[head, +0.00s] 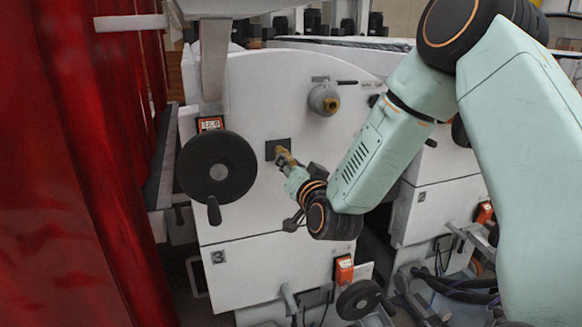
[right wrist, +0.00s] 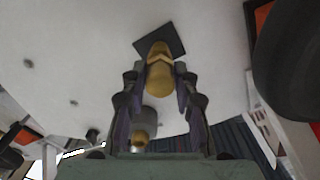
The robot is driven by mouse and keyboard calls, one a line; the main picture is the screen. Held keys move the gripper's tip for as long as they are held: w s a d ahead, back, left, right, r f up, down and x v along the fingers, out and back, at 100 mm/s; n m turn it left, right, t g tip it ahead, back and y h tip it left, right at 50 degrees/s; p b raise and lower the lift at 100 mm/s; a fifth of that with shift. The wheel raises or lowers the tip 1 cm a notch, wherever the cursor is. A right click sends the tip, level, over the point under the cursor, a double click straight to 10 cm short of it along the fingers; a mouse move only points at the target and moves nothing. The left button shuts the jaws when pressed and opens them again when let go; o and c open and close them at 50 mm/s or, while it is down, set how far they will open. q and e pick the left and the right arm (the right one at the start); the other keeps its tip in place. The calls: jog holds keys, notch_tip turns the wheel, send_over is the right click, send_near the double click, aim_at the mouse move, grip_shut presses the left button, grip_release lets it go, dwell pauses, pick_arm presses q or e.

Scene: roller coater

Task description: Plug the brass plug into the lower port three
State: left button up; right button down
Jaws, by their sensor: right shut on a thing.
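The brass plug (right wrist: 159,74) is held between the two fingers of my right gripper (right wrist: 160,95) in the right wrist view. In the head view the brass plug (head: 285,156) is a small gold piece at the tip of my right gripper (head: 292,172). Its front end overlaps a dark square plate (head: 271,149) on the white machine panel; the plate also shows in the right wrist view (right wrist: 176,40). The plug points at this plate, but I cannot tell whether it is inside a port. The port opening is hidden behind the plug. My left gripper is not in view.
A black handwheel (head: 216,167) with a handle stands left of the plate. A grey cylinder with a brass tip (head: 324,100) sticks out above right. A red curtain (head: 75,170) fills the left side.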

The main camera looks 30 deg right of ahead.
jog(key=shift+w+d, duration=0.15)
jog(key=shift+w, duration=0.5)
jog(key=c, duration=1)
grip_release()
jog(key=shift+o, duration=0.2)
jog(key=v, duration=1.2)
